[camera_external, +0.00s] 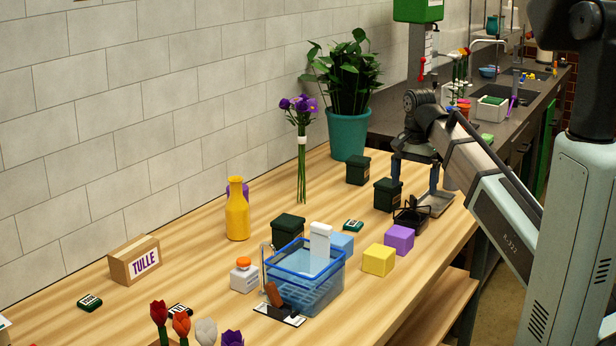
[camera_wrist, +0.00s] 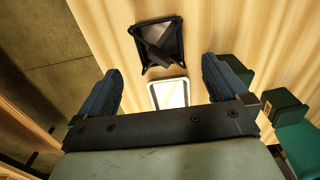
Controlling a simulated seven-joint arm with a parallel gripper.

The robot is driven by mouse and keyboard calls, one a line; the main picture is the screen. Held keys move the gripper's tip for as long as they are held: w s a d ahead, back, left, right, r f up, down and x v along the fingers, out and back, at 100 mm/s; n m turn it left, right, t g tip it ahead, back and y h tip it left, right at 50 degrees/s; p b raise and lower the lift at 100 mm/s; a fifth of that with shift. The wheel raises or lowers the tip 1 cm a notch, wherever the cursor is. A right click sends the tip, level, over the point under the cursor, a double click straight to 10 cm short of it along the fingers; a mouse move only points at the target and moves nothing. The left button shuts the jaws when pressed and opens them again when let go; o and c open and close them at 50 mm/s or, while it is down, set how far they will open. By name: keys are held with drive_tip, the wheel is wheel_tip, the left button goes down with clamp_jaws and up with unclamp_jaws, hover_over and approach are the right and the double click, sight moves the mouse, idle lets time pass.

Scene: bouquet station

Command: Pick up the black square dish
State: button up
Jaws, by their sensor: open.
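The black square dish (camera_external: 411,217) sits on the wooden table near its right edge. In the wrist view the black square dish (camera_wrist: 177,38) lies ahead of the fingers, turned a little, with a dark grey piece (camera_wrist: 155,52) lying across it. My gripper (camera_external: 415,186) points down above the table, just behind the dish, open and empty. In the wrist view my gripper (camera_wrist: 162,82) has its two fingers wide apart, with a pale, light-rimmed tray (camera_wrist: 168,93) between them. That tray (camera_external: 438,203) is beside the dish, under my right finger.
Dark green boxes (camera_external: 387,195) (camera_external: 358,170) stand left of my gripper. Purple (camera_external: 399,239) and yellow (camera_external: 378,260) blocks stand in front of the dish. A blue basket (camera_external: 310,290) is further forward. A teal plant pot (camera_external: 348,133) stands behind. The table edge is close on the right.

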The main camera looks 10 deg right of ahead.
sight(412, 215)
drive_tip(key=shift+f, duration=5.1)
drive_tip(key=shift+c, duration=0.3)
drive_tip(key=c, duration=1.1)
